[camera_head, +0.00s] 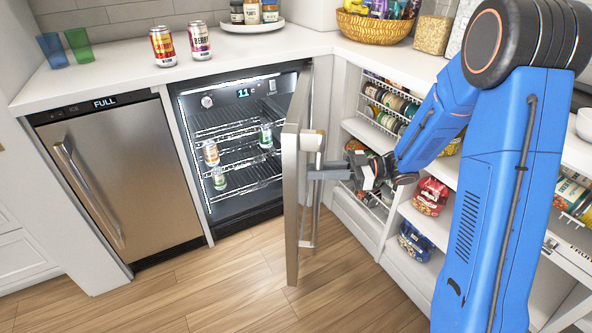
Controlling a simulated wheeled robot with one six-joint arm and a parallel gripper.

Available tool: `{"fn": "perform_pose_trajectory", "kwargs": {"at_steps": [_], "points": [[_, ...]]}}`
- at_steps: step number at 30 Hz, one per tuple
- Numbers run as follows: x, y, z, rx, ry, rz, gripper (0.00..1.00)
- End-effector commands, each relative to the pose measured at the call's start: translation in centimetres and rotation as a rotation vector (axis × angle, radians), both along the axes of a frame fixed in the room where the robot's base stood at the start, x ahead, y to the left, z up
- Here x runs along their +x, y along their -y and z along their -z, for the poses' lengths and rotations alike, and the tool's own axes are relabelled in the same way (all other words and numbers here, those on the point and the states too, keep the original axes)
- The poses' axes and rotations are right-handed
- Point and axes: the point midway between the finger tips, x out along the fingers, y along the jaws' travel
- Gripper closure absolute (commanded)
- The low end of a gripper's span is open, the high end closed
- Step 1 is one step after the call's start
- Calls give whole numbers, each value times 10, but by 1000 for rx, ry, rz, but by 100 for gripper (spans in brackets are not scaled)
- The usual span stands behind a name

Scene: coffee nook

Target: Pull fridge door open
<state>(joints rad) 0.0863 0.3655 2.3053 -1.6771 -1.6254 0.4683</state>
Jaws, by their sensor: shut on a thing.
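The fridge door (293,190) stands well open, swung out to the right of the lit fridge (247,140). We see it nearly edge-on. Its metal handle (311,220) is on the door's right face, toward my arm. My gripper (318,172) reaches in from the right and is shut on the handle. The fingertips are partly hidden at the handle. Several cans (211,153) stand on the wire shelves inside.
An ice maker (124,180) with a steel front stands left of the fridge. Open shelves with snack bags (430,196) and jars are close on the right, beside my gripper. The counter above holds two cans (199,40) and two cups (79,45). The wooden floor (230,270) in front is clear.

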Motion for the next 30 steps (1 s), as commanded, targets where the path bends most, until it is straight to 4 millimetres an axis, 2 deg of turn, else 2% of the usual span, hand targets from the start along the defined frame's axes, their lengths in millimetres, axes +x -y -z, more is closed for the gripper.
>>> {"fn": "perform_pose_trajectory", "kwargs": {"at_steps": [1, 6, 15, 21, 30], "points": [[0, 14, 0, -1, -1, 7, 100], [1, 50, 0, 0, -1, 7, 100], [6, 99, 0, 0, -1, 6, 100], [8, 116, 0, 0, -1, 4, 100], [10, 123, 0, 0, -1, 4, 100]]}}
